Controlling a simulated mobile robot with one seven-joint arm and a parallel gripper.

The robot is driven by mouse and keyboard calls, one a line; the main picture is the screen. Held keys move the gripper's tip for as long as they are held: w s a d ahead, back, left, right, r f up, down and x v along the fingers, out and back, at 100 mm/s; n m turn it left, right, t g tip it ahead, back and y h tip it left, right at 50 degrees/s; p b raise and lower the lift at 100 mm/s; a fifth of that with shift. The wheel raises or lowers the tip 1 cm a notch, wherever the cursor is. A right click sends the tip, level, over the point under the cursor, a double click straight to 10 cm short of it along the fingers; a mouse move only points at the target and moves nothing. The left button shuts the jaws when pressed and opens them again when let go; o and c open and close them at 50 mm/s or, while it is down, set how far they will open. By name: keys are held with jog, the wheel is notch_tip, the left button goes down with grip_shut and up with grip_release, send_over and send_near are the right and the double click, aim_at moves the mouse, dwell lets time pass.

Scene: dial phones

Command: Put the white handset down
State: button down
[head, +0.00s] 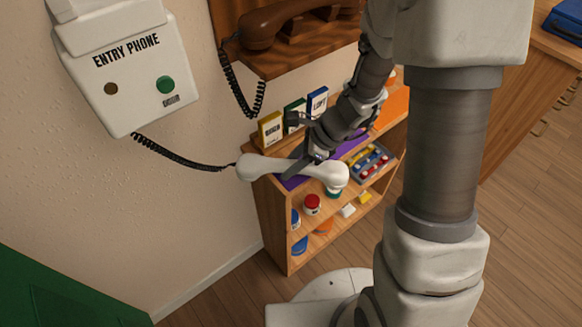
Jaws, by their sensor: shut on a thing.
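The white handset (262,169) hangs in the air in front of the top of the wooden shelf unit, lying roughly level. My gripper (304,168) is shut on its middle, and the fingers partly cover the grip. A black coiled cord (180,158) runs from its left end to the white entry phone (126,70) on the wall at the upper left. The entry phone has a dark round spot and a green button on its face. Its upper part is cut by the frame's top edge.
The shelf unit (270,222) holds several jars and blocks. Small yellow, green and blue boxes (270,130) stand along its back. A brown dial phone (275,28) sits on a wall shelf above. A green panel (60,290) is at the lower left, and a wooden desk (530,110) stands at the right.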

jog(key=shift+r, duration=0.1)
jog(key=shift+f, duration=0.3)
jog(key=shift+c, duration=2.4)
grip_release()
jog(key=shift+r, duration=0.1)
